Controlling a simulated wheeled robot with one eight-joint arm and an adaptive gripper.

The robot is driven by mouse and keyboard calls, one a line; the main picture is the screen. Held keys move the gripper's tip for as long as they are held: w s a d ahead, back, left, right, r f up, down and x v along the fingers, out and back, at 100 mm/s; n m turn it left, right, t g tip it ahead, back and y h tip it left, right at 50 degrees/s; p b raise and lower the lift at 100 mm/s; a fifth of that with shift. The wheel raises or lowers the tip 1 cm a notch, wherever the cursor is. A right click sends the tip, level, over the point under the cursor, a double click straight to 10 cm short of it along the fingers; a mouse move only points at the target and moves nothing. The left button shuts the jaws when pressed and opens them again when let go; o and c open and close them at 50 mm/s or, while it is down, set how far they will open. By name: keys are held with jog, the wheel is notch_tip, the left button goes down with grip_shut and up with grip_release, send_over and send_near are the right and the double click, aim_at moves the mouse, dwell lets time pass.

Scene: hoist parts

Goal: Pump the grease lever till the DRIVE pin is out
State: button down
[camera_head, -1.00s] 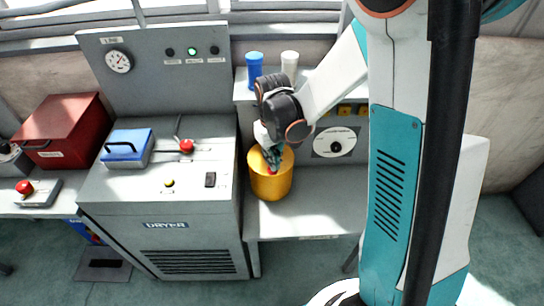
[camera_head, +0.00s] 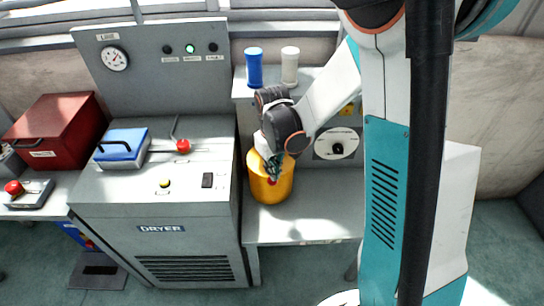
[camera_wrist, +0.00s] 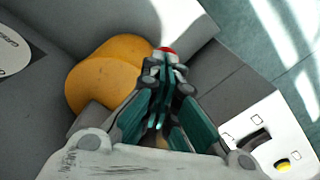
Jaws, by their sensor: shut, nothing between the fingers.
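A yellow-orange canister (camera_head: 259,186) stands on the grey bench right of the dryer; it also fills the left middle of the wrist view (camera_wrist: 100,84). A red knob (camera_head: 271,182) shows at its front, just below my gripper (camera_head: 272,172), and beyond the fingertips in the wrist view (camera_wrist: 167,49). I take it for the lever's end; the rest of the lever is hidden. My gripper (camera_wrist: 162,72) is shut and empty, its tips at or very near the knob; contact is unclear. A white disc (camera_head: 337,143), lettered in the wrist view (camera_wrist: 12,50), is behind right. I cannot make out a DRIVE pin.
The dryer cabinet (camera_head: 165,205) stands left, with a red-knobbed lever (camera_head: 183,146) and blue-lidded box (camera_head: 122,145) on top. Its panel has a gauge (camera_head: 115,58) and a lit green lamp (camera_head: 190,48). Blue (camera_head: 254,68) and white (camera_head: 289,66) bottles stand behind my wrist.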

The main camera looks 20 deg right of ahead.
notch_tip(320, 180, up, 8)
jog(key=p, duration=0.6)
jog(key=shift+s+a+r, duration=0.15)
jog(key=shift+s+r, duration=0.05)
jog(key=shift+s, duration=0.2)
jog(key=shift+f, duration=0.1)
dwell(0.9)
jog(key=shift+w+f+b, duration=0.15)
jog(key=shift+f+b, duration=1.05)
jog(key=shift+f, duration=0.2)
jog(key=shift+w+f+b, duration=0.15)
jog(key=shift+f+b, duration=1.05)
jog(key=shift+f, duration=0.25)
jog(key=shift+w+f+b, duration=0.15)
jog(key=shift+f+b, duration=1.05)
jog(key=shift+f, duration=0.2)
jog(key=shift+r, duration=0.15)
notch_tip(320, 180, up, 8)
jog(key=p, duration=0.6)
jog(key=shift+s+r, duration=0.2)
jog(key=shift+s, duration=0.2)
jog(key=shift+f, duration=0.1)
